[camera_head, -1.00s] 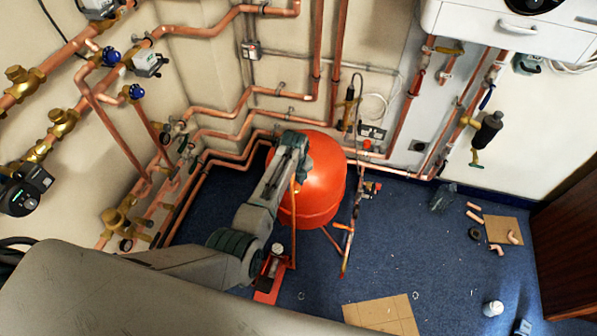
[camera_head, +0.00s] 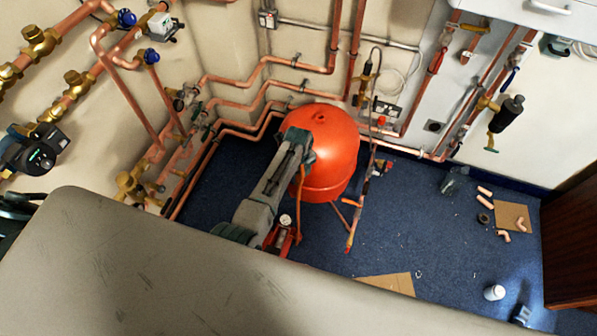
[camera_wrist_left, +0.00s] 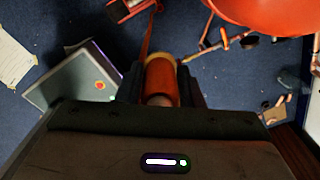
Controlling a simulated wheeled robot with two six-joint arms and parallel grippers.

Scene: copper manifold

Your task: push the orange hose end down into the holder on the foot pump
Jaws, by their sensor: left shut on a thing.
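My left gripper (camera_head: 299,143) is in front of the red-orange tank in the head view. In the left wrist view the gripper (camera_wrist_left: 161,88) is shut on the orange hose end (camera_wrist_left: 161,78), which sits between its two dark fingers. The orange hose (camera_head: 299,190) hangs below the gripper towards the floor. The red foot pump (camera_head: 284,239) with a round gauge stands on the blue floor below, partly hidden by my arm and body. Part of the red pump (camera_wrist_left: 123,12) also shows at the top of the left wrist view. Its holder cannot be made out. My right gripper is not in view.
The red-orange tank (camera_head: 330,150) stands close behind the gripper. Copper pipes (camera_head: 225,128) run along the walls. A long thin pipe (camera_head: 362,195) leans right of the tank. Cardboard (camera_head: 392,283) and small fittings lie on the floor, with open carpet between.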

